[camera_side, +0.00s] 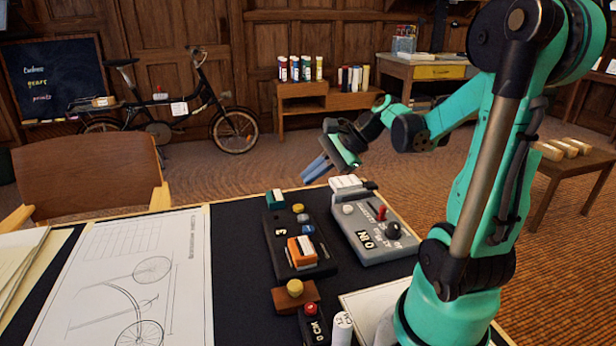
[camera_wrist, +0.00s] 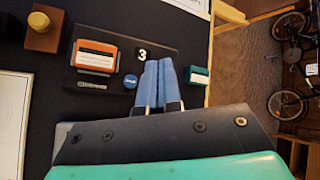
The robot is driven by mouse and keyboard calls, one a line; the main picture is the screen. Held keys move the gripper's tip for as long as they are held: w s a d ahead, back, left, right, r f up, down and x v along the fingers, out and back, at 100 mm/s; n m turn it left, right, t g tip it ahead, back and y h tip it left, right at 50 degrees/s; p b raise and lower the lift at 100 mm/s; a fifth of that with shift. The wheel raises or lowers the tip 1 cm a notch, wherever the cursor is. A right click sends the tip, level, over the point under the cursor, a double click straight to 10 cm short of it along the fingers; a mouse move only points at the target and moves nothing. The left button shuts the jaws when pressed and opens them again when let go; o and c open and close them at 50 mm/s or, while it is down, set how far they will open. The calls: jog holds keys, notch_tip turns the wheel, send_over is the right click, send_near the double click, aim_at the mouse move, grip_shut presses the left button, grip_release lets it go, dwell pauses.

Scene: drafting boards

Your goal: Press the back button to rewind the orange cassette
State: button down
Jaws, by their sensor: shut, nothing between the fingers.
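The orange cassette (camera_side: 301,251) sits with its white label up on a black deck (camera_side: 322,270) marked "3"; it also shows in the wrist view (camera_wrist: 96,56). Along the deck are a blue button (camera_side: 308,230) with a pale mark, a grey button (camera_side: 303,218) and a yellow button (camera_side: 298,208). I cannot read which is back. The wrist view shows the blue button (camera_wrist: 130,81) just left of my fingers; the others are hidden there. My gripper (camera_side: 312,172) is shut and empty, raised above the far side of the table, apart from the deck; its fingertips show in the wrist view (camera_wrist: 158,62).
A teal cassette (camera_side: 276,199) sits at the deck's far end. A grey device (camera_side: 372,237) with a red lever stands to the right. A brown block with a yellow knob (camera_side: 295,288), a black red-button box (camera_side: 312,320) and a white cylinder (camera_side: 342,328) stand nearer. A drawing sheet (camera_side: 150,270) covers the left.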

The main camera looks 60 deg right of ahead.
aim_at(312, 228)
jog(key=shift+f, duration=0.1)
jog(key=shift+f, duration=4.35)
jog(key=shift+f, duration=0.1)
jog(key=shift+f, duration=0.3)
jog(key=shift+r, duration=0.45)
jog(key=shift+r, duration=2.5)
jog(key=shift+a, duration=0.1)
